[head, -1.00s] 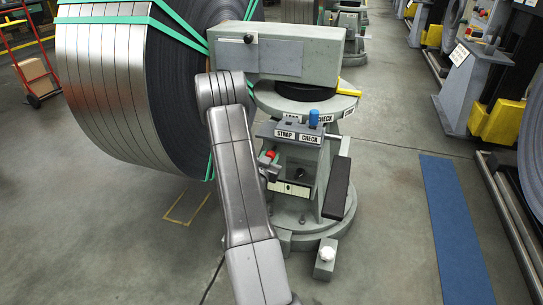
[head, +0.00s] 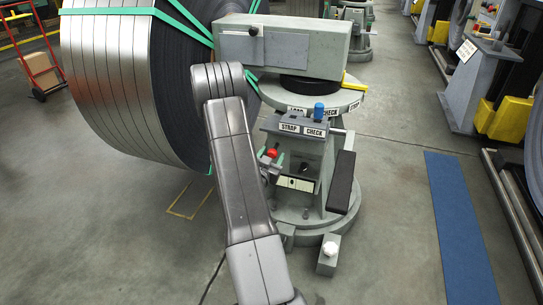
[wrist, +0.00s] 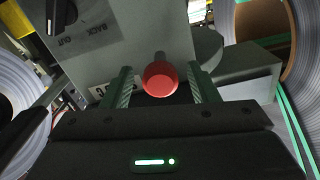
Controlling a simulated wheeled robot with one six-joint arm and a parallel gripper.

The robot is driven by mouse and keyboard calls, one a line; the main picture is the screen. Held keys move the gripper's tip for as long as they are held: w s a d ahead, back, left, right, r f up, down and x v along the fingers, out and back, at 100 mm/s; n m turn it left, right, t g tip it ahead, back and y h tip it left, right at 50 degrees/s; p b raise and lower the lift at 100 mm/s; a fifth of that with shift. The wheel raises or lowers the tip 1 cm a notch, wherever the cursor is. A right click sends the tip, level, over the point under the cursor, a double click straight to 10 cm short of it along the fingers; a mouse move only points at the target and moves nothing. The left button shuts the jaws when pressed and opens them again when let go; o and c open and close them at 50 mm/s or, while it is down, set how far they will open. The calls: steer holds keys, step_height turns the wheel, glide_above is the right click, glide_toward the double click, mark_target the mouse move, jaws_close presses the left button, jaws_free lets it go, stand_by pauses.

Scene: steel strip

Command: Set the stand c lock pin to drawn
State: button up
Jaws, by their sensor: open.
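A red round knob (head: 272,153), seemingly the lock pin's handle, sits on the left side of the grey stand (head: 315,212). In the wrist view the red knob (wrist: 160,79) faces the camera between the two green fingers. My gripper (wrist: 160,73) is open, with one finger on each side of the knob and visible gaps between. In the head view my gripper (head: 271,157) is at the stand's left side, partly hidden by my arm. The pin's shaft is mostly hidden behind the knob. A label behind it is partly covered.
A large strapped steel coil (head: 115,80) stands left of the stand. A blue-topped knob (head: 319,112) rises above the STRAP and CHECK labels. Floor is clear toward the blue mat (head: 462,225).

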steer(key=p+v, duration=0.1)
steer(key=v, duration=1.2)
steer(key=shift+s, duration=0.2)
steer(key=shift+a, duration=0.1)
steer(key=b+x, duration=0.1)
steer(key=x, duration=1.3)
steer(key=shift+w+r, duration=0.1)
steer(key=shift+w, duration=0.25)
steer(key=shift+w+d, duration=0.25)
steer(key=shift+w, duration=0.1)
